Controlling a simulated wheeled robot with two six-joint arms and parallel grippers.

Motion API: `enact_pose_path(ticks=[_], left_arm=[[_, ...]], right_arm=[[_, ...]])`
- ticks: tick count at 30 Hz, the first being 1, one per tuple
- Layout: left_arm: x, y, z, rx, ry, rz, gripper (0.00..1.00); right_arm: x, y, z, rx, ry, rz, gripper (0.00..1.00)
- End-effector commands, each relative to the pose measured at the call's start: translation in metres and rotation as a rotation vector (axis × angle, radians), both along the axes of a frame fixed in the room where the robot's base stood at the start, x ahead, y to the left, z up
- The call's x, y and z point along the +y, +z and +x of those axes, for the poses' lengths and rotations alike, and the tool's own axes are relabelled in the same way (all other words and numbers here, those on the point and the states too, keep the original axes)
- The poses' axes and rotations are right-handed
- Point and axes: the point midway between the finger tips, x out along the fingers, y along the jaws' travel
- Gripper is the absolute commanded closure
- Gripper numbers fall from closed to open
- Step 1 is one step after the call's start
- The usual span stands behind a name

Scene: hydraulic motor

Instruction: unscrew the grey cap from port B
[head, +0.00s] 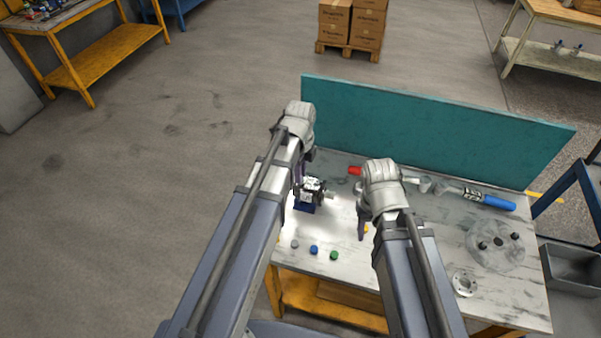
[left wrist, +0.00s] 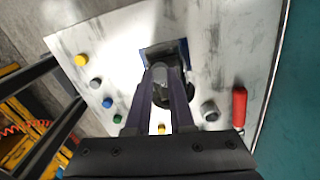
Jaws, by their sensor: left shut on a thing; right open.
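The hydraulic motor (head: 314,187) stands on a dark blue base (head: 304,206) on the table, partly covered by my left arm. My left gripper (head: 301,178) is at the motor's upper left side. In the left wrist view its fingers (left wrist: 163,80) are closed on a small grey round piece (left wrist: 159,70), which looks like the grey cap over the motor. The fingers hide most of the motor, and I cannot tell whether the cap is still seated. My right gripper (head: 362,226) is open and empty over the table, to the right of the motor.
Loose grey (head: 295,244), blue (head: 314,249) and green (head: 333,255) caps lie along the front edge. A red handle (head: 354,170), a blue-handled tool (head: 497,202) and a round plate (head: 495,246) lie further right. A teal panel (head: 430,125) closes the back.

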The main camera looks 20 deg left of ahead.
Motion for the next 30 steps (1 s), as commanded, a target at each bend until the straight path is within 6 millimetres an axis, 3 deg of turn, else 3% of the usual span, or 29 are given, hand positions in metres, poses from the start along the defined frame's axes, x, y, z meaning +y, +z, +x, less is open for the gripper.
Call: enact_pose_path(ticks=[4,9,19,30], left_arm=[[0.000,0.000,0.000,0.000,0.063,0.000,1.00],[0.000,0.001,0.000,0.000,0.277,0.000,1.00],[0.000,0.005,0.000,0.000,0.266,0.000,1.00],[0.000,0.034,0.000,0.000,0.265,0.000,1.00]], right_arm=[[0.000,0.000,0.000,0.000,0.000,0.000,0.50],[0.000,0.001,0.000,0.000,0.000,0.000,0.50],[0.000,0.006,0.000,0.000,0.000,0.000,0.50],[0.000,0.034,0.000,0.000,0.000,0.000,0.50]])
